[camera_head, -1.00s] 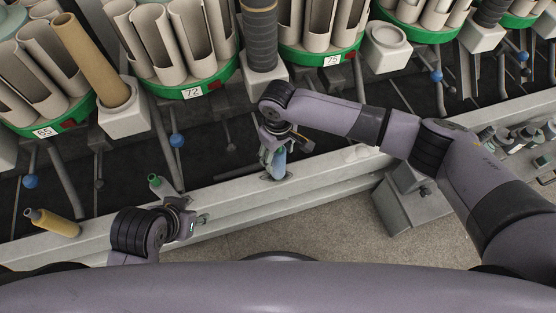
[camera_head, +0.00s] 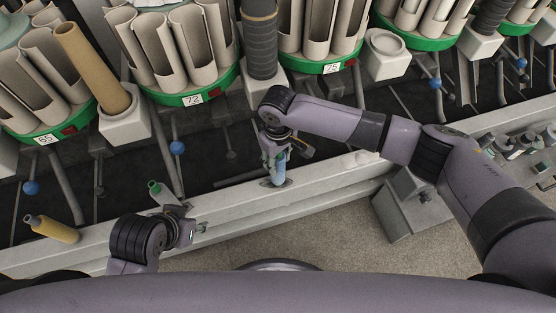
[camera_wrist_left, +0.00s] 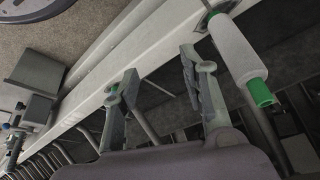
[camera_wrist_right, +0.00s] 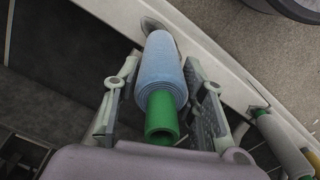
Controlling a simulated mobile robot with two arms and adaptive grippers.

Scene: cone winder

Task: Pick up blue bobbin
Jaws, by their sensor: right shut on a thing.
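The blue bobbin (camera_head: 280,172), with light blue yarn on a green tube, is at the pale rail under my right gripper (camera_head: 275,155). In the right wrist view the blue bobbin (camera_wrist_right: 161,75) lies between the two fingers of my right gripper (camera_wrist_right: 166,98), its green tube end towards me. The gripper is shut on it. The bobbin's far end is close to an opening in the rail; whether it touches is unclear. My left gripper (camera_head: 190,230) is low at the rail; in the left wrist view its fingers (camera_wrist_left: 160,90) are apart and empty.
A pale bobbin with a green tube (camera_wrist_left: 240,55) is beside my left gripper. A yellow bobbin (camera_head: 53,229) stands at the left on the rail (camera_head: 225,205). Green-rimmed magazines (camera_head: 190,92) of beige tubes stand behind. More bobbins (camera_head: 525,140) are at the right.

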